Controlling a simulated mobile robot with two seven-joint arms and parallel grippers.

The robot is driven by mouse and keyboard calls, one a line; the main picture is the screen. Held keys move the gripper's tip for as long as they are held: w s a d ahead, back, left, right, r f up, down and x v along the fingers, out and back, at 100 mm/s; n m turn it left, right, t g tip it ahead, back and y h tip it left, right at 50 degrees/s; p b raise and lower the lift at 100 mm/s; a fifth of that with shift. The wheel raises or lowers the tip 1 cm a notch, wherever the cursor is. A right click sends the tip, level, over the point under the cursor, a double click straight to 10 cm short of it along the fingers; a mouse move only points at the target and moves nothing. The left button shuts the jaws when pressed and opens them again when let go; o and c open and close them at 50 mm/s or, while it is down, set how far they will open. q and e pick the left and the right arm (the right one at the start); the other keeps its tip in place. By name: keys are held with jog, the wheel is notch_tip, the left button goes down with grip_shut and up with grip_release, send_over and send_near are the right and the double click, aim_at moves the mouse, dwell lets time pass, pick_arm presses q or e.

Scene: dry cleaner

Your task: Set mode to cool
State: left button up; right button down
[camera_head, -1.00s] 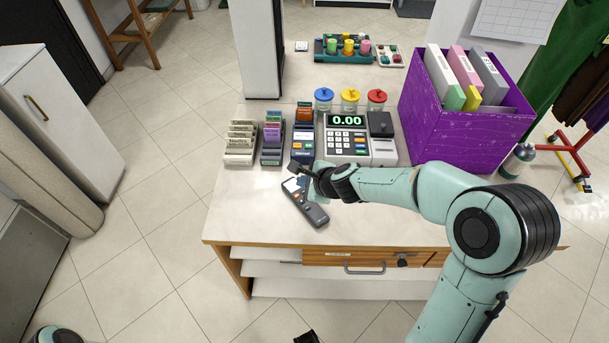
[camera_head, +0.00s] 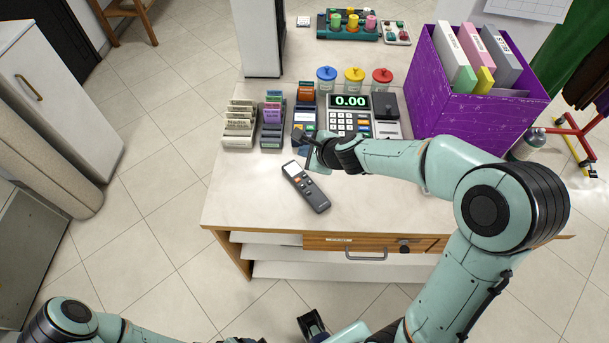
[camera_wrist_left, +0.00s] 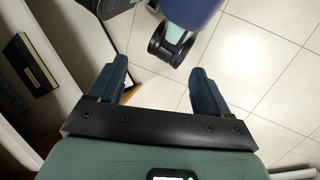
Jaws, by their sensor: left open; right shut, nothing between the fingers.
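A dark grey handheld remote (camera_head: 308,190) with a small lit screen at its far end and several buttons, one of them orange, lies face up on the counter. My right gripper (camera_head: 309,150) is shut and empty, just beyond the remote's screen end; it appears apart from the remote, though its height is hard to judge. My left gripper (camera_head: 312,323) is at the bottom of the head view, in front of the counter and away from the remote. In the left wrist view its two fingers (camera_wrist_left: 160,82) are spread, with nothing between them. The screen's text is too small to read.
The counter (camera_head: 245,205) is clear around the remote's near side. Card holders (camera_head: 238,125), a cash register (camera_head: 350,118), lidded jars (camera_head: 354,78) and a purple box (camera_head: 470,110) stand behind. A drawer handle (camera_head: 366,256) sticks out at the front.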

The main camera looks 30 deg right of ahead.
jog(key=b, duration=0.7)
send_over(305, 175)
jog(key=s, duration=0.1)
notch_tip(305, 175, down, 7)
jog(key=shift+f, duration=0.4)
dwell(1.1)
jog(key=shift+f+b, duration=0.45)
jog(key=shift+b, duration=0.2)
jog(key=shift+f+b, duration=0.35)
jog(key=shift+r, duration=0.15)
dwell(0.5)
jog(key=shift+r+p, duration=0.65)
jog(key=shift+p, duration=0.15)
